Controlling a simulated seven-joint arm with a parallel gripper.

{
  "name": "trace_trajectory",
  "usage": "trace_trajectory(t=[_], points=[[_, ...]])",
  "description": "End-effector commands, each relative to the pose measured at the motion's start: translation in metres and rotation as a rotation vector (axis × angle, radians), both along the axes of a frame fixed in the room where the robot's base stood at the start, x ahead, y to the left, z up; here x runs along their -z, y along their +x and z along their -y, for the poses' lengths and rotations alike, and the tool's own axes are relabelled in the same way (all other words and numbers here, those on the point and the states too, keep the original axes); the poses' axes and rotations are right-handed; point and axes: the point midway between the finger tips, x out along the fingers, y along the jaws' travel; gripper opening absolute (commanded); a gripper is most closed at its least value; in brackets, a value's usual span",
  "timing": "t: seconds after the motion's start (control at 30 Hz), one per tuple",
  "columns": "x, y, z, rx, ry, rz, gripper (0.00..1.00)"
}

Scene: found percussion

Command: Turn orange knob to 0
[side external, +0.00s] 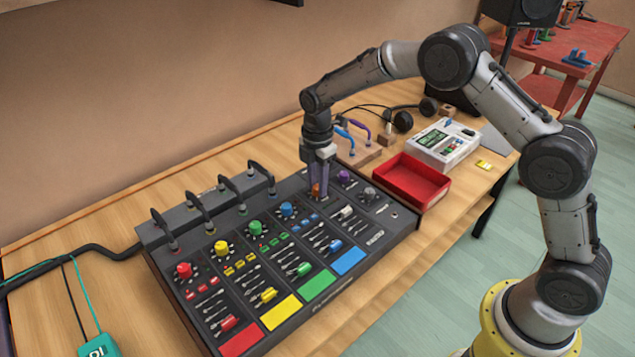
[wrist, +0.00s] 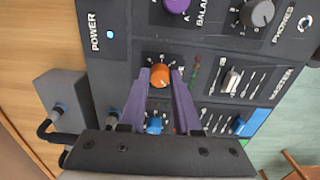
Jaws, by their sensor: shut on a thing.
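The orange knob (wrist: 160,75) sits on the dark mixer panel (wrist: 115,15), with a ring of small marks around it. My gripper (wrist: 160,76) has its two purple fingers on either side of the knob and is shut on it. In the side external view my gripper (side external: 318,190) points down at the panel, and the orange knob (side external: 316,188) shows only partly between the fingers. The knob's pointer and the digits around it are too small to read.
A blue knob (side external: 287,209) and a purple knob (side external: 344,177) flank the orange one. A grey knob (side external: 370,193) and sliders are near. Cable plugs (side external: 225,183) rise along the mixer's back. A red tray (side external: 412,181) and a white device (side external: 445,143) stand to the right.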

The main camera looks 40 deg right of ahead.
Motion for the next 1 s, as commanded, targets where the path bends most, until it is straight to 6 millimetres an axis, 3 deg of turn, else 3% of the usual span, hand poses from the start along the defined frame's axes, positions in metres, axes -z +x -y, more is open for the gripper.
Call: trace_trajectory(t=[0.2,0.23,0.37,0.77,1.0], points=[[-0.003,0.001,0.000,-0.002,0.000,0.005,0.00],[-0.003,0.001,0.000,-0.002,0.000,0.005,0.36],[-0.002,0.001,0.000,-0.001,0.000,0.004,0.60],[-0.006,0.001,0.000,0.000,0.000,0.003,0.61],[-0.047,0.001,0.000,0.000,0.000,0.007,0.61]])
